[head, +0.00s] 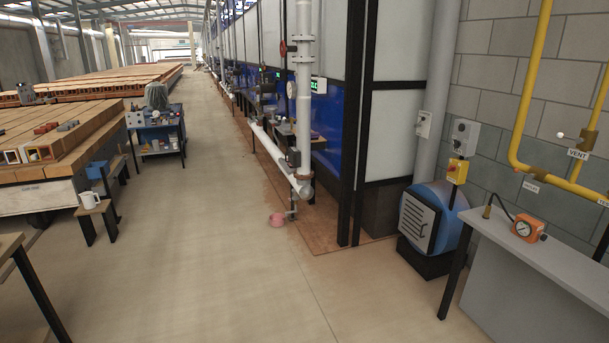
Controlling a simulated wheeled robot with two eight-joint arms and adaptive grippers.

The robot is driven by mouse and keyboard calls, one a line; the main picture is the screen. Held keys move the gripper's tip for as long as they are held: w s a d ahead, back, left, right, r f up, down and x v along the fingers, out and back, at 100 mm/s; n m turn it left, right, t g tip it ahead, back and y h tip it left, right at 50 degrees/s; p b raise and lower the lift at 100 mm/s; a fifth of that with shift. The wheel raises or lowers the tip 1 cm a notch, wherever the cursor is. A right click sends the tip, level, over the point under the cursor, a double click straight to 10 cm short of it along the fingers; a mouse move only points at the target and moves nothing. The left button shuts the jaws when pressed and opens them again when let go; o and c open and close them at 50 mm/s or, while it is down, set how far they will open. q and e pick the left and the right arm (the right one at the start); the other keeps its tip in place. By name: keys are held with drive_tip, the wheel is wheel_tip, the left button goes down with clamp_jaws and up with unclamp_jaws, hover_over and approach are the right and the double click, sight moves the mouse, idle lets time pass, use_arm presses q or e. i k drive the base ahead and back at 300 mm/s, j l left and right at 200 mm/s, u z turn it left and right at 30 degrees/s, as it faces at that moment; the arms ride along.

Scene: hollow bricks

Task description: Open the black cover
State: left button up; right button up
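A dark, square, slatted cover (418,221) with a pale edge sits on the front of a round blue machine (449,227) at the right. A small handle-like part shows at its upper right. The cover appears to lie flat against the machine, closed. The machine stands on a dark base on the floor by the block wall. Neither of my grippers is in view.
A grey bench (510,243) with an orange gauge box (527,229) stands right of the machine. Yellow pipes (536,90) run up the wall. The floor (215,255) in front is clear.

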sight(291, 154)
drive_tip(key=i, duration=2.65)
drive_tip(key=i+u, duration=0.1)
drive_tip(key=i, duration=0.5)
drive_tip(key=i+l, duration=0.1)
drive_tip(key=i, duration=0.45)
drive_tip(key=i+l+u, duration=0.15)
drive_tip(key=i, duration=0.45)
drive_tip(key=i+l+u, duration=0.1)
drive_tip(key=i, duration=0.45)
drive_tip(key=i+l+u, duration=0.15)
drive_tip(key=i, duration=0.15)
drive_tip(key=i+l+u, duration=0.2)
drive_tip(key=i+j, duration=0.1)
